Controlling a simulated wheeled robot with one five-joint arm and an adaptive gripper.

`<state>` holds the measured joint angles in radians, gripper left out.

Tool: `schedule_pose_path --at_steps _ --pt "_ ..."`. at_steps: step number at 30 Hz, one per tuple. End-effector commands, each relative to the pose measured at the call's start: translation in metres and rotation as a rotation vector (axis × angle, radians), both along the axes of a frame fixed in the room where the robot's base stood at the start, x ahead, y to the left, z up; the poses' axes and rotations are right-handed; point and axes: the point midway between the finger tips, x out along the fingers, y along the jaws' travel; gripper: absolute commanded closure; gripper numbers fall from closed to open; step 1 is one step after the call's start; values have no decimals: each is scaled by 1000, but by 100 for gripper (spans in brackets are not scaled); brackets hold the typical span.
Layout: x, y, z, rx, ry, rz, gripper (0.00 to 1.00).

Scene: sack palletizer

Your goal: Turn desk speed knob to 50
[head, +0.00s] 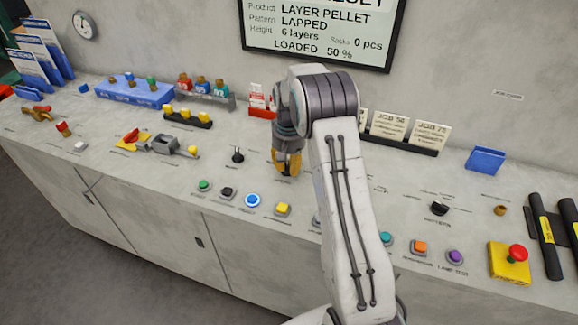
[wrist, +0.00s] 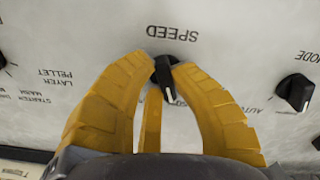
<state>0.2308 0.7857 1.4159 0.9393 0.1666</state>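The speed knob (wrist: 165,72) is black with a white pointer line and sits by the upside-down word SPEED in the wrist view. Its pointer points down in that picture, away from the word. My gripper (wrist: 163,68) has its yellow fingertips close against both sides of the knob, and looks shut on it. Part of the dial marking beside the pointer is hidden by the right finger. In the head view my gripper (head: 284,174) points down at the desk (head: 110,165), and its fingers hide the knob.
Another black knob (head: 238,155), marked MODE in the wrist view, stands left of my gripper. Coloured buttons, including a blue one (head: 252,200) and a yellow one (head: 282,209), line the front. A red emergency button (head: 517,253) is at the right. Card holders stand behind.

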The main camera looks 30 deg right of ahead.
Motion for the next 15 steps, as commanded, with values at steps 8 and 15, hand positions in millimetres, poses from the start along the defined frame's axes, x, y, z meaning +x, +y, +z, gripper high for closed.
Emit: schedule_pose_path --at_steps 8,15 --pt "-1 0 -1 1 2 1 55" --pt "0 0 0 0 1 1 52"
